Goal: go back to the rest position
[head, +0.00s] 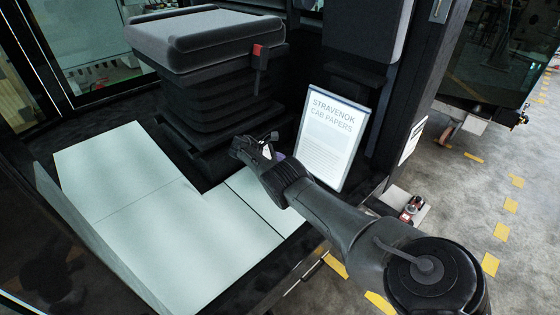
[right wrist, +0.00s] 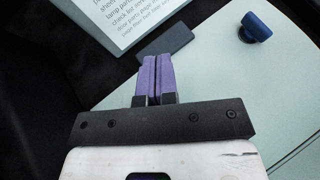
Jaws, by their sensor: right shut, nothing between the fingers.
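My right arm comes in from the lower right of the head view. Its gripper (head: 268,150) is above the pale floor panels, just left of the papers sign, and partly hidden by its own wrist. In the right wrist view the two purple fingers (right wrist: 152,65) are pressed together with nothing between them. My left gripper is in neither view.
A white "Stravenok cab papers" sign (head: 333,135) stands right of the gripper; its lower edge shows in the wrist view (right wrist: 112,22). A blue knob (right wrist: 256,28) and a dark flat piece (right wrist: 182,42) are near. A black seat (head: 205,40) stands behind pale panels (head: 130,190).

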